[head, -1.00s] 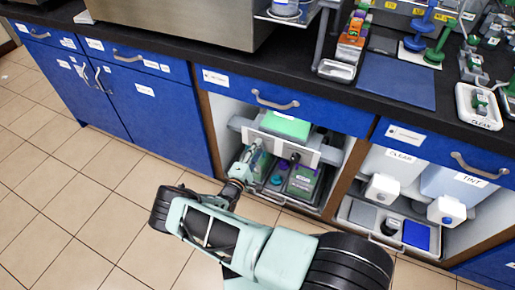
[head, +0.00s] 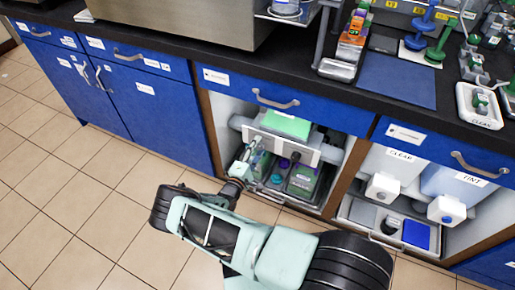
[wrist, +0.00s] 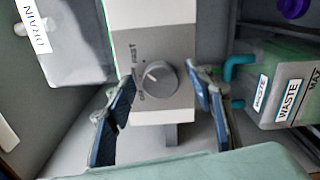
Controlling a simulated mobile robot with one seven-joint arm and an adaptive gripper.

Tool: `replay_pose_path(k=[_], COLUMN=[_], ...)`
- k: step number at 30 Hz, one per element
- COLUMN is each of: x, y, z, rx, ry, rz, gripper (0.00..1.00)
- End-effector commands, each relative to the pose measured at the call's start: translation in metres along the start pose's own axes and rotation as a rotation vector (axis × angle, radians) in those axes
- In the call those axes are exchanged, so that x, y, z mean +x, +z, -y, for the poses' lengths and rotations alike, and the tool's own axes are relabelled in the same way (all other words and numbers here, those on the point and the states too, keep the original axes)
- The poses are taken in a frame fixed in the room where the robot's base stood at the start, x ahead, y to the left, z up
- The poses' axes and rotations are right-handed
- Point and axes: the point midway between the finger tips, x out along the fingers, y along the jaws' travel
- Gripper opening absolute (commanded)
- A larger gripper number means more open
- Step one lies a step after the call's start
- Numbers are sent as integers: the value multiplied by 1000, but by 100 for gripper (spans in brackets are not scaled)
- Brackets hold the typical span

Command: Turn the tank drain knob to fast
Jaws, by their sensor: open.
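The drain knob (wrist: 157,80) is a round grey dial with a light pointer line, on a pale panel (wrist: 165,30) in the wrist view. The pointer aims to the upper left. Small lettering curves around the dial; the word near its top looks like FAST, and the rest is hard to read. My gripper (wrist: 163,92) is open, with one blue-padded finger on each side of the knob and visible gaps between. Whether the fingertips are level with the knob in depth, I cannot tell. In the head view my gripper (head: 250,160) reaches into the open cabinet bay.
A container marked WASTE (wrist: 285,95) with teal fittings stands close right of my gripper. In the head view, the blue drawer (head: 285,97) overhangs the bay; the tiled floor is clear.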

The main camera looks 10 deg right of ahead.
Motion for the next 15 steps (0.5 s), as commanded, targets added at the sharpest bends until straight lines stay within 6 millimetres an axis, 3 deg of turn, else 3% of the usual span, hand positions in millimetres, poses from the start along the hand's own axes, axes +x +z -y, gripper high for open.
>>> replay_pose_path(k=[5, 15], x=[-21, -92], y=[-2, -2], z=[0, 0], rx=[0, 1], ry=[-1, -1], rz=[-4, -4], gripper=[49, 49])
